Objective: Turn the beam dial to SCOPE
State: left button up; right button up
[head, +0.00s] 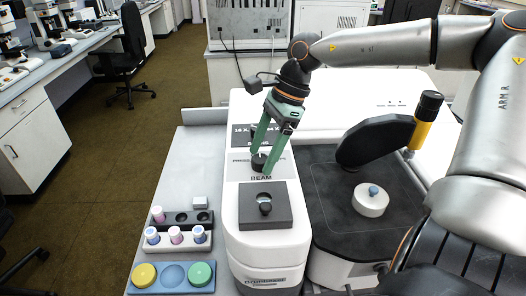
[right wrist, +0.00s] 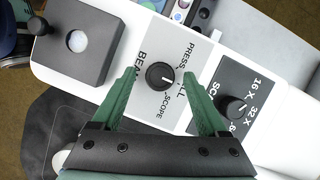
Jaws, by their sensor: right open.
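The beam dial (right wrist: 160,76) is a round black knob on a grey label plate with the words BEAM, PRESS, SCOPE and one partly covered word. In the right wrist view its white mark points to the right, toward the partly covered word, not down to SCOPE. In the head view the dial (head: 259,163) sits just behind the word BEAM. My right gripper (right wrist: 160,74) has green fingers, one on each side of the dial, open with a gap on both sides. In the head view the right gripper (head: 260,153) points down at the dial. My left gripper is out of view.
A second black knob (right wrist: 233,107) sits close to one finger. A dark block with a round window (head: 265,205) is in front of the dial. A black stage with a white round piece (head: 370,200) stands right. Vial racks (head: 175,240) stand left.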

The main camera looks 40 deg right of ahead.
jog(key=shift+f, duration=0.2)
grip_shut()
dwell(0.6)
